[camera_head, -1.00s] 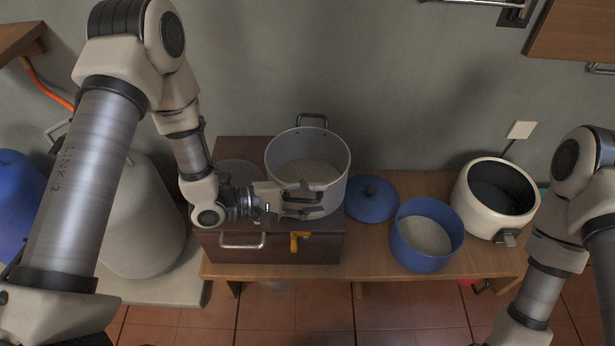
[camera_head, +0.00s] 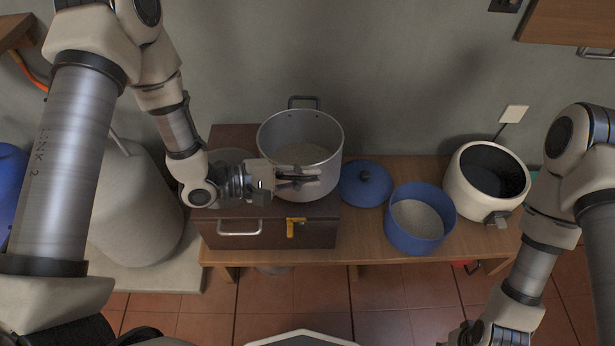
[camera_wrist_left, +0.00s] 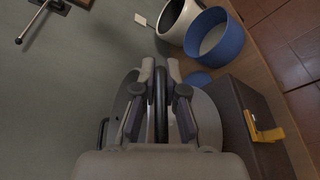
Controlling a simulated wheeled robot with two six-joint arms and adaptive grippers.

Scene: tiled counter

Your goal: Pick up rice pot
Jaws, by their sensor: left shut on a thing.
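A tall grey metal pot (camera_head: 325,165) with pale grains inside is at the brown box (camera_head: 270,235); I cannot tell whether its base touches the top. It looks upright, with a dark loop handle at its far side. My left gripper (camera_head: 310,177) is at its near side, shut on the near handle. In the left wrist view the dark handle (camera_wrist_left: 161,105) lies between the two fingers (camera_wrist_left: 160,115), with the pot rim (camera_wrist_left: 208,118) around them. A blue pot (camera_head: 420,236) with pale grains stands on the wooden bench.
A blue lid (camera_head: 362,190) lies between the two pots. A cream cooker (camera_head: 470,195), open on top, stands at the bench's right. A yellow latch (camera_head: 292,228) is on the box front. A large grey tank (camera_head: 140,215) stands left. The wall is behind.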

